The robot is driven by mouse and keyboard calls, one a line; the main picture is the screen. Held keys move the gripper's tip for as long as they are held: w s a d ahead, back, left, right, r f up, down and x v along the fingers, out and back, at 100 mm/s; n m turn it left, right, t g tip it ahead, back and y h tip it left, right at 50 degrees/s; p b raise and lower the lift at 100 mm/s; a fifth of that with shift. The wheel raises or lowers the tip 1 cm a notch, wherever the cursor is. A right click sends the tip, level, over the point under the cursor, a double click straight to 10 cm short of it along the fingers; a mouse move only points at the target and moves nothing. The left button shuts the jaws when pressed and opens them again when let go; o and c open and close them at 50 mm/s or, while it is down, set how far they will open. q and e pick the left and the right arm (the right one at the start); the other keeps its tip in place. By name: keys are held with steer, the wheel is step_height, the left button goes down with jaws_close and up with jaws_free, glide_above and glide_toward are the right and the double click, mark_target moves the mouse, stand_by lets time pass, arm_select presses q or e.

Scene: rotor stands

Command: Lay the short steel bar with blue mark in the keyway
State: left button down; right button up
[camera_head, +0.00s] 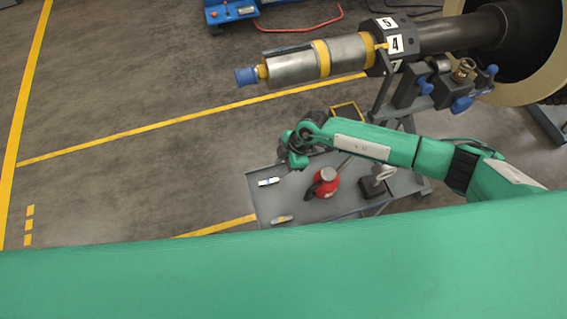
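A short steel bar with a blue mark (268,182) lies on the left part of the grey cart top (258,205). A dark slot that looks like the keyway (289,50) runs along the top of the steel shaft (345,56), near its blue-tipped end. My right gripper (297,162) is over the cart's far left edge, just above and right of the blue-marked bar in the picture. Its fingers are small and dark, so I cannot tell whether they are open or hold anything. My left gripper is not in view.
A second short bar with a yellow mark (282,220) lies near the cart's front edge. A red can (325,183) and a dark block-based stand (374,186) are on the cart. Floor at left is clear.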

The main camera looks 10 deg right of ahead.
mark_target(269, 181)
steer(key=b+x, duration=0.3)
steer(key=x, duration=0.1)
steer(key=shift+d+f, duration=0.1)
steer(key=shift+f, duration=0.1)
steer(key=b+x, duration=0.1)
steer(key=x, duration=0.2)
steer(key=shift+a+f+b, duration=0.3)
steer(key=shift+a+f, duration=0.1)
steer(key=shift+f, duration=0.1)
steer(key=shift+s, duration=0.1)
steer(key=c, duration=0.7)
steer(key=shift+r+p, duration=3.1)
steer(key=shift+p, duration=0.45)
